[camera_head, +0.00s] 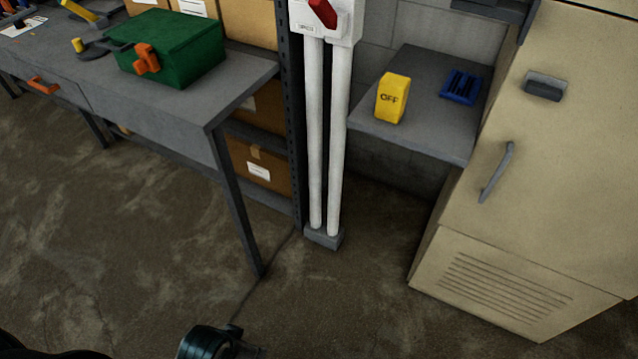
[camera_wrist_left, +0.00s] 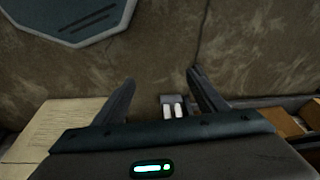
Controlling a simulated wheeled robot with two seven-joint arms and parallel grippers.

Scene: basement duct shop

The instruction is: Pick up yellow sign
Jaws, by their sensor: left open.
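The yellow sign (camera_head: 392,98) is a small upright yellow block marked "OFF". It stands on a grey shelf (camera_head: 411,136) between the white pipes and the beige cabinet. In the left wrist view my left gripper (camera_wrist_left: 160,77) has its two fingers spread apart with nothing between them. That view shows floor beyond the fingers, and the sign is not seen there. In the head view only a dark part of my arm shows at the bottom edge, well short of the sign. My right gripper is not in view.
A blue slotted holder (camera_head: 461,87) lies right of the sign. White pipes (camera_head: 324,140) rise left of the shelf, and a beige cabinet (camera_head: 545,170) stands right of it. A grey workbench (camera_head: 185,100) carries a green toolbox (camera_head: 170,48). The floor (camera_head: 130,250) in front is clear.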

